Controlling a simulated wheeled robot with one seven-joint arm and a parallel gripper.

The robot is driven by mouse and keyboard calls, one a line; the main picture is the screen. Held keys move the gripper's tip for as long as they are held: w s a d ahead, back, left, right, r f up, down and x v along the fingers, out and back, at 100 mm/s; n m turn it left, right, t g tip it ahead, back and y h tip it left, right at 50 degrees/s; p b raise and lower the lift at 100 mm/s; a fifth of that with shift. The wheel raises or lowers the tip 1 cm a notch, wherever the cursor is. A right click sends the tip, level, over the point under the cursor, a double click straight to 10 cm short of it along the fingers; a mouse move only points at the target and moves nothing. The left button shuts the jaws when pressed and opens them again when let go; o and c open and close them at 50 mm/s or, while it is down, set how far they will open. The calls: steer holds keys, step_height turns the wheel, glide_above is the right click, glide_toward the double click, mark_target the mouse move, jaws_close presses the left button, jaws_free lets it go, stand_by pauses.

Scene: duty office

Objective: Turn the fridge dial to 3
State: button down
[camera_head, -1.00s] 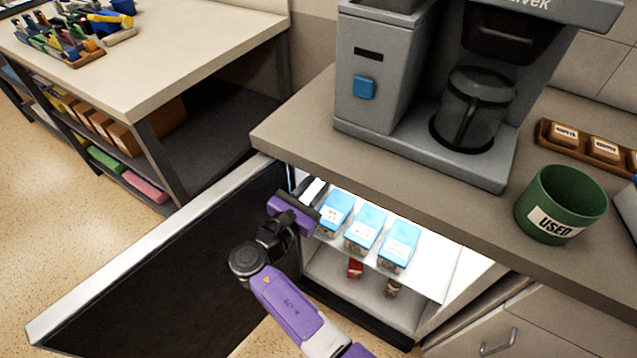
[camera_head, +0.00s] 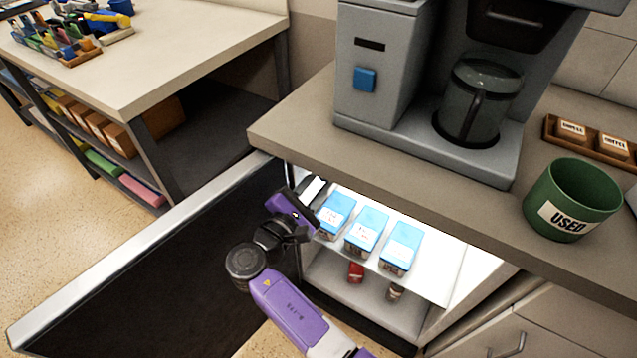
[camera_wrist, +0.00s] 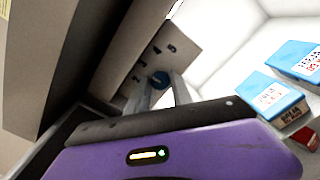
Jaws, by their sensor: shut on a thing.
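The small fridge is open under the counter, its dark door (camera_head: 150,270) swung out to the left. In the head view my purple gripper (camera_head: 312,190) reaches into the upper left of the fridge opening, tilted. The dial is hidden there, and its setting cannot be read.
Several blue-topped cartons (camera_head: 366,230) stand on the lit fridge shelf, close to the right of my gripper. A red item (camera_head: 355,271) and a small jar (camera_head: 395,292) sit below. The counter (camera_head: 300,125) overhangs, bearing a coffee machine (camera_head: 370,100) and a green cup (camera_head: 572,200).

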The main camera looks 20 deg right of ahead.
stand_by(0.3)
steer(key=c, duration=1.2)
jaws_free()
steer(key=shift+o, duration=0.2)
steer(key=v, duration=0.8)
steer(key=shift+d, duration=0.1)
